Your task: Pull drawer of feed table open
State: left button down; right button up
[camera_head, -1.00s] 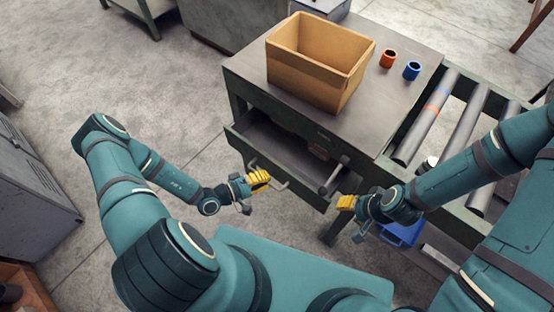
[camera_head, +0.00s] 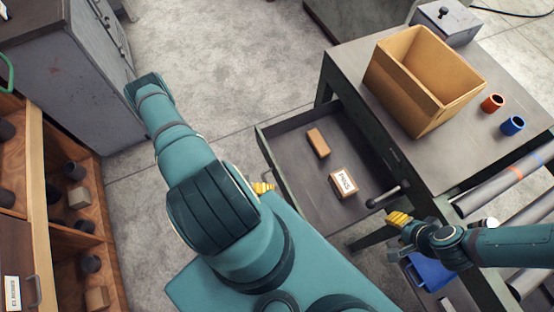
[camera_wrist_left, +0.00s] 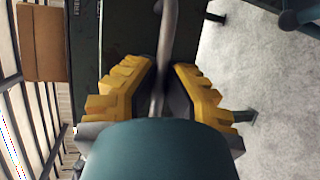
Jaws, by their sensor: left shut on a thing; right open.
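The feed table (camera_head: 345,62) stands at the upper right. Its drawer (camera_head: 310,185) is pulled well out, with a brown block (camera_head: 318,142) and a small labelled box (camera_head: 343,183) inside. My left gripper (camera_head: 262,187) is mostly hidden behind my own arm; only its yellow fingers show beside the drawer front. In the left wrist view my left gripper (camera_wrist_left: 165,95) is shut around the grey bar of the drawer handle (camera_wrist_left: 168,35). My right gripper (camera_head: 398,217) is open, just below a dark lever with a light knob (camera_head: 385,197) at the table's front.
A wooden shelf (camera_head: 45,200) and grey cabinet (camera_head: 75,75) stand at left.

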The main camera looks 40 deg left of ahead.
pick_arm(q)
jog(key=shift+s, duration=0.1)
jog(key=c, duration=1)
grip_release()
jog(key=shift+a, duration=0.15)
jog(key=v, duration=1.1)
jog(key=shift+s+a+r, duration=0.15)
jog(key=shift+s+a, duration=0.05)
jog(key=shift+s, duration=0.15)
